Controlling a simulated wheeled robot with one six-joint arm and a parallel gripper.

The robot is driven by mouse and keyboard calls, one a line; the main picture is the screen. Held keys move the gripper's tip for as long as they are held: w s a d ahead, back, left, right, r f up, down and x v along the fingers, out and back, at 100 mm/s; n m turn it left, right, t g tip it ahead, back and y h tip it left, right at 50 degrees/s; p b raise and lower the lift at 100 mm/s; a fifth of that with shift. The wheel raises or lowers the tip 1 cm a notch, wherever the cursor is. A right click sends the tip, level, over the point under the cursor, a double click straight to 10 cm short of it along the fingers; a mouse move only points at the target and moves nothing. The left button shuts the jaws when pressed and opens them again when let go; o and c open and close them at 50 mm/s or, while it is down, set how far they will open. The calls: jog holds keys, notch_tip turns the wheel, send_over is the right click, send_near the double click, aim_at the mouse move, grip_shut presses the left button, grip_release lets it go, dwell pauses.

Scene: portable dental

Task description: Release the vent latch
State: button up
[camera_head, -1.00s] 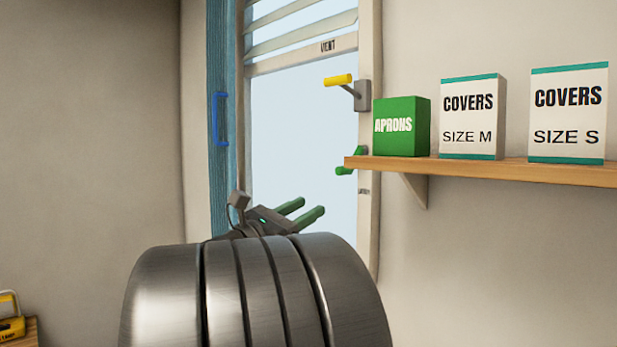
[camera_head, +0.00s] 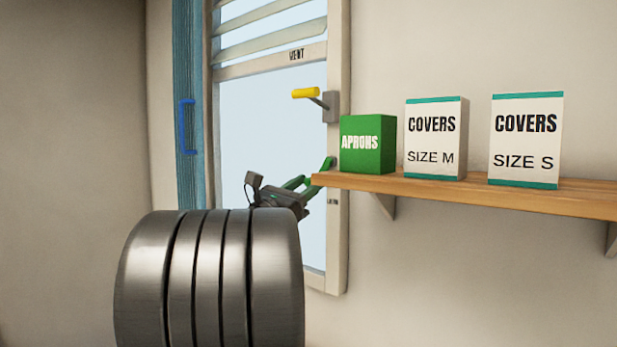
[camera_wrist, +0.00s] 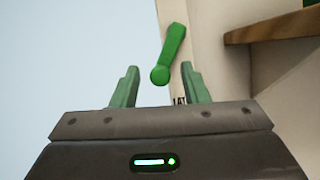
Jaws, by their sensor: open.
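A green lever handle (camera_head: 328,163) sits on the right side of the window frame, above a small label that is partly hidden; it also shows in the wrist view (camera_wrist: 172,48), slanting down to a rounded end. A yellow handle (camera_head: 305,93) on a grey mount is higher on the same frame, near the word VENT. My gripper (camera_head: 301,183) is open and empty, just left of and below the green handle. In the wrist view, the handle's round end appears between my two green fingers (camera_wrist: 161,82). I see no clear contact, and the depth gap is hard to tell.
A wooden shelf (camera_head: 450,193) on the right wall ends close to my gripper. It holds a green APRONS box (camera_head: 368,145) and two white COVERS boxes (camera_head: 435,138) (camera_head: 526,141). A blue panel with a blue handle (camera_head: 187,127) is left of the window. Louvres (camera_head: 270,30) are above.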

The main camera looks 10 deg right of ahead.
jog(key=shift+w+d+r, duration=0.2)
jog(key=shift+w+d, duration=0.1)
jog(key=shift+d, duration=0.15)
